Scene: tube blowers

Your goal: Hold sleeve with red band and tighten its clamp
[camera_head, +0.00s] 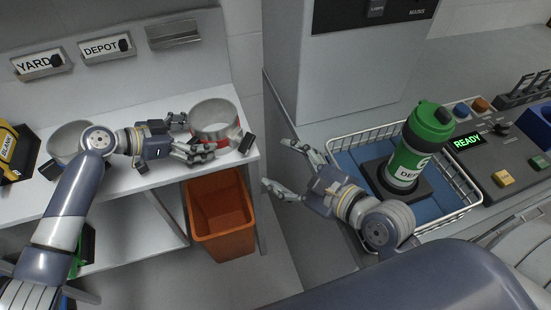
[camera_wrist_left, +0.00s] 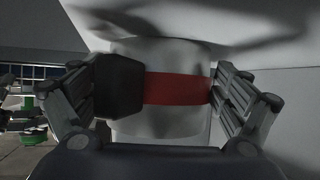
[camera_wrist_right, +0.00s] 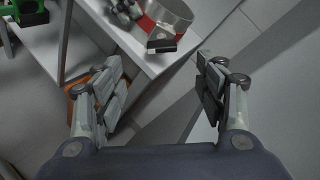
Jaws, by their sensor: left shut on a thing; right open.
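The sleeve with the red band (camera_head: 213,112) is a pale, wide ring near the right end of the white shelf; it also shows in the left wrist view (camera_wrist_left: 178,120) and right wrist view (camera_wrist_right: 172,12). My left gripper (camera_head: 195,138) is shut on it from the left, with fingers on either side of the red band. The clamp's dark block (camera_head: 247,144) stands out at the sleeve's right side, also in the right wrist view (camera_wrist_right: 162,45). My right gripper (camera_head: 277,166) is open and empty, right of the shelf end and apart from the clamp.
An orange bin (camera_head: 220,212) stands below the shelf. Another pale sleeve (camera_head: 68,138) is at the shelf's left, partly behind my left arm. A wire basket (camera_head: 468,190) with a green-capped bottle (camera_head: 408,158) lies right of my right gripper. A console reads READY (camera_head: 467,141).

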